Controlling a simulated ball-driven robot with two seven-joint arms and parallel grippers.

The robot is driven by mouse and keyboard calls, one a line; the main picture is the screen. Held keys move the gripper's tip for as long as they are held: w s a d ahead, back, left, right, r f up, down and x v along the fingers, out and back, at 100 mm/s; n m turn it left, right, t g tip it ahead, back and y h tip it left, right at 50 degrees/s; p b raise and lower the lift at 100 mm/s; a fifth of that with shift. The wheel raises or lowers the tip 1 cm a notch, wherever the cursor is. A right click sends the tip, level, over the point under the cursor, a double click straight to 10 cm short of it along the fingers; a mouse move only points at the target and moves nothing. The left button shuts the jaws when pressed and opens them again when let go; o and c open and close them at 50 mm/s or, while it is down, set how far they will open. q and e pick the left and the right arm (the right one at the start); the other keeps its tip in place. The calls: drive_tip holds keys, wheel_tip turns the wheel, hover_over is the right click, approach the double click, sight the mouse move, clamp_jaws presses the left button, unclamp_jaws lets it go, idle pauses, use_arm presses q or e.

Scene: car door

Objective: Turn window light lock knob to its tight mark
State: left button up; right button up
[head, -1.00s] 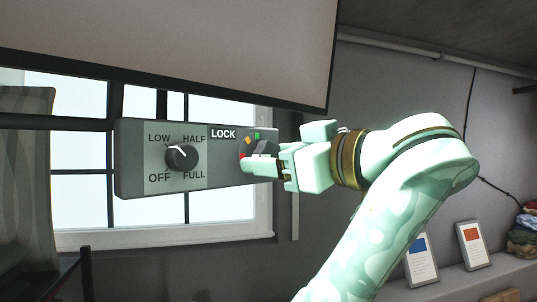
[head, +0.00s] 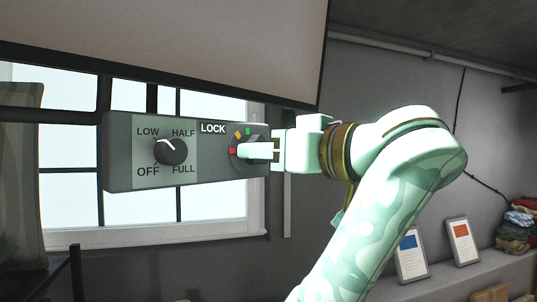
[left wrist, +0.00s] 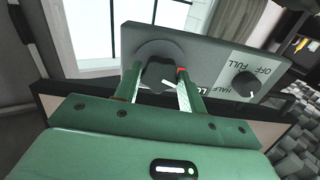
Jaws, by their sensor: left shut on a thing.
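Red, orange and green marks show around the dial (head: 234,142) in the head view. My left gripper (head: 247,151) is shut on the lock knob and covers most of it there. In the left wrist view, its two fingers (left wrist: 161,82) stand on either side of the knob. A white pointer line shows on the knob near the red mark; which mark it points at is unclear. My right gripper is out of view.
A second knob (head: 171,151) with OFF, LOW, HALF and FULL labels is on the panel's left part, clear of my gripper. A large pale board (head: 180,40) hangs above. A bright window (head: 70,205) is behind. Framed cards (head: 462,241) stand on a shelf at right.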

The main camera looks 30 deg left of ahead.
use_arm(q)
drive_tip(key=shift+r+m+b, duration=0.1)
drive_tip(key=shift+m+b, duration=0.4)
drive_tip(key=shift+m, duration=6.6)
drive_tip(key=o, duration=1)
drive_tip(key=shift+c, duration=0.2)
